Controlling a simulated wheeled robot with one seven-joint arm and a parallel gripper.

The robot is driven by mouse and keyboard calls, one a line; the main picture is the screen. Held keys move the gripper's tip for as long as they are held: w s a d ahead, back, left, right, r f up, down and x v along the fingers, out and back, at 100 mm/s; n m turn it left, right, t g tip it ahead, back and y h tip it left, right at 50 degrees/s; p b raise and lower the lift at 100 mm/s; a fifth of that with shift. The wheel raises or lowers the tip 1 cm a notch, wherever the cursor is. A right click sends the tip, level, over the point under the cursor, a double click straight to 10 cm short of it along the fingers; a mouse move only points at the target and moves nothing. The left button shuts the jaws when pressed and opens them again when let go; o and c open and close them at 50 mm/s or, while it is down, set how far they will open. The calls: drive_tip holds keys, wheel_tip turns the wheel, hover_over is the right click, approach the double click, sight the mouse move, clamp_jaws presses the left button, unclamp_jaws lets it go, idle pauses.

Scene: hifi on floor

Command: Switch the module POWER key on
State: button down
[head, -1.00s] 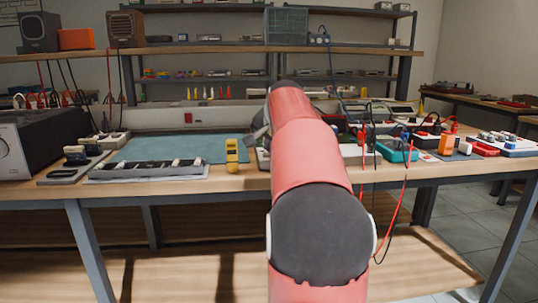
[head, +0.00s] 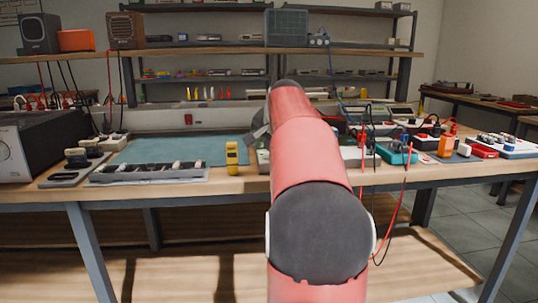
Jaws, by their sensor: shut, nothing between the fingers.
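I cannot pick out the module's POWER key; no label is readable. A pale module (head: 263,160) on the bench is mostly hidden behind my red arm. My gripper (head: 259,130) shows only as a small dark-grey part at the left side of the arm, over the bench; it looks shut and empty. Its fingertips are hidden, so I cannot tell whether it touches anything.
A yellow meter (head: 232,158) stands close left of the arm. A teal mat (head: 180,149) and a grey strip (head: 150,173) lie further left. A teal device (head: 396,153) with red and black leads crowds the right side.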

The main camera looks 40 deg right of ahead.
wheel_tip(320, 180, up, 4)
drive_tip(key=p, duration=0.2)
drive_tip(key=shift+p, duration=0.4)
drive_tip(key=shift+r, duration=0.85)
drive_tip(key=s+a+f+n+y, duration=0.1)
drive_tip(key=s+a+f+n, duration=0.25)
drive_tip(key=a, duration=0.45)
drive_tip(key=s+a+f+n+g+y, duration=0.15)
drive_tip(key=s+a, duration=0.25)
drive_tip(key=a, duration=0.4)
drive_tip(key=s+a+f+n, duration=0.3)
drive_tip(key=s+a, duration=0.1)
drive_tip(key=a, duration=0.4)
drive_tip(key=s+a+f+n, duration=0.3)
drive_tip(key=s+a+f, duration=0.1)
drive_tip(key=s+f, duration=0.3)
drive_tip(key=s+a+f+n+g+y, duration=0.1)
drive_tip(key=s+a+f+n, duration=0.2)
drive_tip(key=s+a+f, duration=0.2)
drive_tip(key=s+f, duration=0.2)
drive_tip(key=s, duration=0.1)
drive_tip(key=shift+s+a+f, duration=0.3)
drive_tip(key=shift+s, duration=0.05)
